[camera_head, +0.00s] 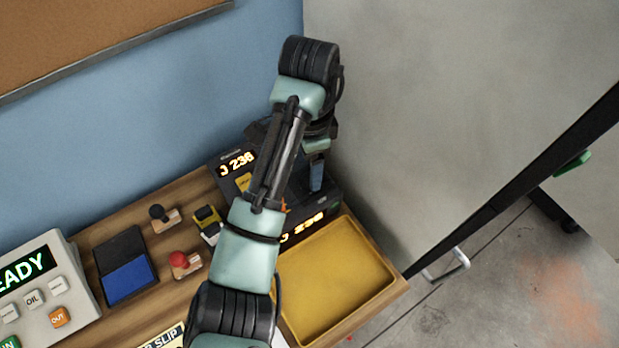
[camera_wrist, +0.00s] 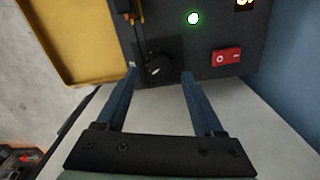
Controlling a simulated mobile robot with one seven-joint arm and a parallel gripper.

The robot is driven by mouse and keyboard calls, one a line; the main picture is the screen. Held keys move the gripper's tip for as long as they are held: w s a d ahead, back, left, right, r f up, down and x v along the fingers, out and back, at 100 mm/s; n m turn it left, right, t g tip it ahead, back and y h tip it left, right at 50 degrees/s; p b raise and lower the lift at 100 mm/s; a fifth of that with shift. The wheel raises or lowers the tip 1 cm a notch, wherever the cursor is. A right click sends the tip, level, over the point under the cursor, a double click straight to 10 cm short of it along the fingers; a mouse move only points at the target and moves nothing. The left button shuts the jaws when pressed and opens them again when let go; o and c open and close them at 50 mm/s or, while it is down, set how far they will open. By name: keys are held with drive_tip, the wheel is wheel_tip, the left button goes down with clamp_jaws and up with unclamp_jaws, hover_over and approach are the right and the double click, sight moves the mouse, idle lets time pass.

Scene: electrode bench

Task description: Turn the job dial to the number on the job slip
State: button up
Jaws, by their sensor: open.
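The job dial (camera_wrist: 158,67) is a small black knob with a pale mark on a dark panel (camera_wrist: 200,40) in the wrist view. My gripper (camera_wrist: 158,74) is open, with its two blue fingers on either side of the dial; I cannot tell whether they touch it. In the head view my gripper (camera_head: 317,176) points down at the dark machine, and my arm hides the dial. One orange display (camera_head: 237,163) reads about J 236. A second display (camera_head: 303,226) starts with J 2; its last digits are unclear. The job slip (camera_head: 166,338) is cut off at the bottom edge, its number out of view.
A green light (camera_wrist: 194,18) and a red piece (camera_wrist: 226,56) are on the panel near the dial. A yellow tray (camera_head: 385,287) lies in front of the machine. Stamps (camera_head: 186,262), a blue pad (camera_head: 128,281) and a keypad box (camera_head: 35,290) stand to the left. A wall is close behind.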

sight(305, 209)
drive_tip(key=shift+f, duration=1.75)
clamp_jaws()
